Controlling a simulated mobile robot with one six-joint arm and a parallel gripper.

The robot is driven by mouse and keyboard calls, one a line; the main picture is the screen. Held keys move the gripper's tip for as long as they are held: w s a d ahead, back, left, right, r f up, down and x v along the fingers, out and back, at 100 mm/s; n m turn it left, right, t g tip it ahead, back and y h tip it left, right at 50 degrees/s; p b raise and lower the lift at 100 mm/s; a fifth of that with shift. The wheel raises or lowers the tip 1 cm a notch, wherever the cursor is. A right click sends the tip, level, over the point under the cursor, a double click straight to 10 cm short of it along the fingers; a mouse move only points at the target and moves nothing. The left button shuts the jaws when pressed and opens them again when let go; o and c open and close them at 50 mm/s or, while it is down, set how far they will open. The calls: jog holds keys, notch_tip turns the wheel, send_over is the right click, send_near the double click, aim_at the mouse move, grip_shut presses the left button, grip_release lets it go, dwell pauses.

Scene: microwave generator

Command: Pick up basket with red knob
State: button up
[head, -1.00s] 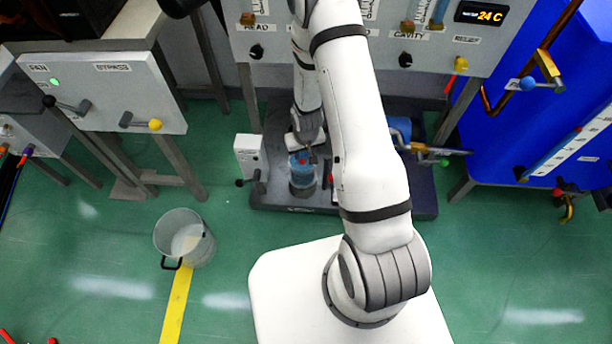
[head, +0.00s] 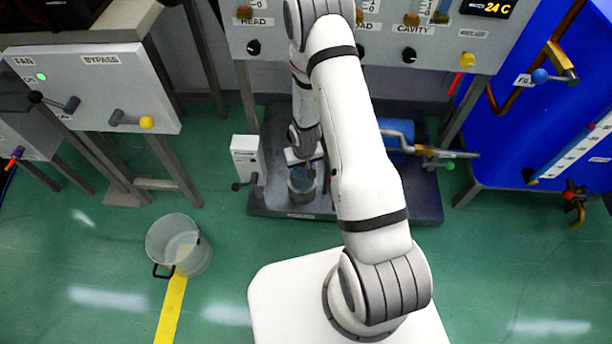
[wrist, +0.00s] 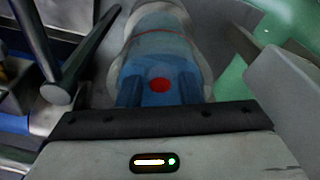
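The blue basket with a red knob (wrist: 160,85) lies straight ahead of my gripper (wrist: 160,92) in the wrist view. Its blue body reaches into a pale round vessel. The two dark fingers stand apart, one on each side of the knob, with blue showing between knob and fingers. I see no finger touching the knob. In the head view my gripper (head: 305,158) is low over the metal vessel (head: 302,187) on the dark base, and it hides most of the basket there.
A white box with a lever (head: 245,158) stands just left of the vessel. A blue cylinder with pipework (head: 398,140) is to the right. The control panel (head: 375,35) rises behind. A clear bucket (head: 180,247) stands on the green floor at left, where the floor is mostly free.

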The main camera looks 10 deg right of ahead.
grip_shut()
jog(key=shift+r, duration=0.1)
dwell(0.3)
